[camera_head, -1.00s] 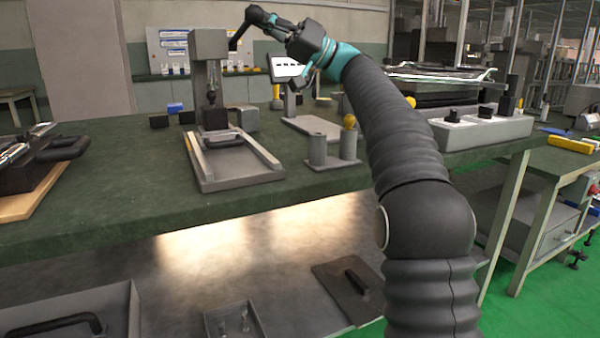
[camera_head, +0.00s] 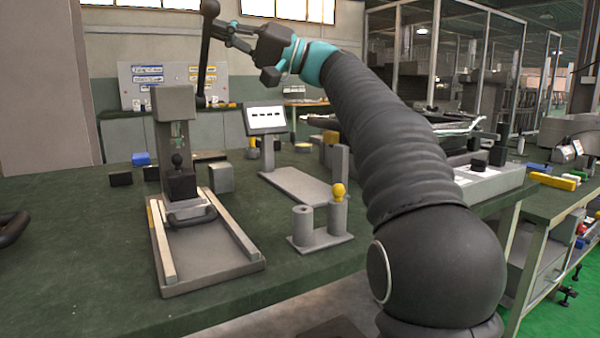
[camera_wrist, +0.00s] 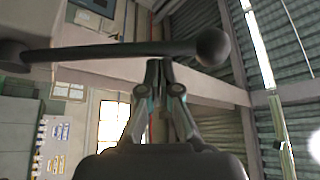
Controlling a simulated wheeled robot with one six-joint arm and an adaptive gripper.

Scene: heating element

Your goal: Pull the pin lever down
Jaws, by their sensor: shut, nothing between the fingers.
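The press (camera_head: 176,110) stands on the green bench at the left of the head view. Its black pin lever (camera_head: 205,60) points almost straight up from the press's right side and ends in a ball knob (camera_head: 209,8). My gripper (camera_head: 226,34) is right of the lever's upper part, with its fingers pointing left at it. In the wrist view, the lever (camera_wrist: 110,50) runs across the top with its knob (camera_wrist: 212,47) at right. My shut fingertips (camera_wrist: 158,66) are close against the lever, left of the knob. I cannot tell whether they touch it. Nothing is between the fingers.
A grey tray with rails (camera_head: 215,262) lies in front of the press. A two-post stand (camera_head: 320,225) with a yellow knob and a small display (camera_head: 265,120) stand to its right. Small blocks (camera_head: 140,159) lie left of the press.

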